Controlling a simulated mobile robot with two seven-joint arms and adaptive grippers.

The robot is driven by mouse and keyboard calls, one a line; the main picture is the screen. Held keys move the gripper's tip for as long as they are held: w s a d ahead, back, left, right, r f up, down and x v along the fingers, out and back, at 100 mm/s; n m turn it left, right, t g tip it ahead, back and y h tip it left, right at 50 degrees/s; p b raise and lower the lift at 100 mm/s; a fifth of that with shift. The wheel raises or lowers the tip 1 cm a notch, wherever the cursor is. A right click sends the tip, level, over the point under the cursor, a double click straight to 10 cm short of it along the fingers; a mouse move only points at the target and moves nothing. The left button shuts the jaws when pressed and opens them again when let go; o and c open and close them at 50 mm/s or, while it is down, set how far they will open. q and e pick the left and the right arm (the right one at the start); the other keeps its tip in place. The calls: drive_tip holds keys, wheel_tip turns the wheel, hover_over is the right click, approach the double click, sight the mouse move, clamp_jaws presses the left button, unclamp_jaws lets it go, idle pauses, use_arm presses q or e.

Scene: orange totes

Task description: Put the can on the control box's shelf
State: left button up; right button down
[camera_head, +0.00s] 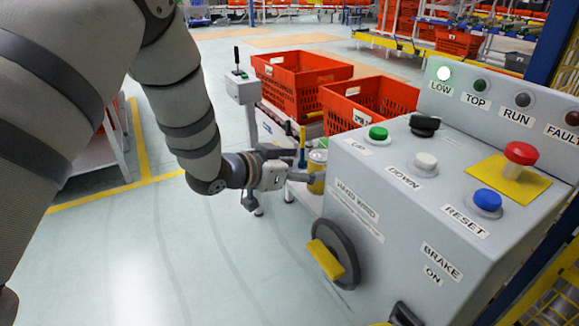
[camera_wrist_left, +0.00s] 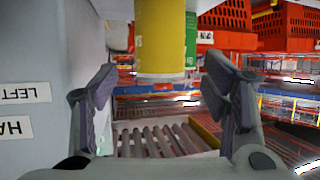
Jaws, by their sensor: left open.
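I cannot tell whether the fingertips reach around the can. A shelf of the control box cannot be clearly made out. My right gripper is not in view.
Orange totes (camera_head: 300,82) stand behind the can. The control box has raised buttons on top and a handwheel (camera_head: 333,255) on its near side. A small grey post box (camera_head: 243,88) stands behind my left arm. The floor (camera_head: 190,265) at front left is clear.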

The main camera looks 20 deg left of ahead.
use_arm(q)
drive_tip(key=v, duration=0.5)
drive_tip(key=s+d+f+n+g, duration=0.1)
drive_tip(key=s+d+f+g, duration=0.1)
drive_tip(key=s+f+g, duration=0.5)
drive_tip(key=s+d+f+n+g, duration=0.1)
drive_tip(key=s+d+f+g, duration=0.15)
drive_tip(key=s+f, duration=0.8)
drive_tip(key=s+a+f+n+g+y, duration=0.1)
drive_tip(key=s+a+f+g+y, duration=0.15)
drive_tip(key=s, duration=0.55)
drive_tip(key=s+a+f+g+y, duration=0.2)
drive_tip(key=s+a+y, duration=0.15)
drive_tip(key=s, duration=0.45)
drive_tip(key=s+a+f+n+g+y, duration=0.1)
drive_tip(key=s+a+f+g+y, duration=0.2)
drive_tip(key=s, duration=0.4)
drive_tip(key=d+f+t+h, duration=0.1)
drive_tip(key=d, duration=0.1)
drive_tip(key=d+f+n+t+h, duration=0.1)
drive_tip(key=t+h, duration=0.1)
drive_tip(key=shift+w+d+f, duration=0.1)
drive_tip(key=shift+d, duration=0.25)
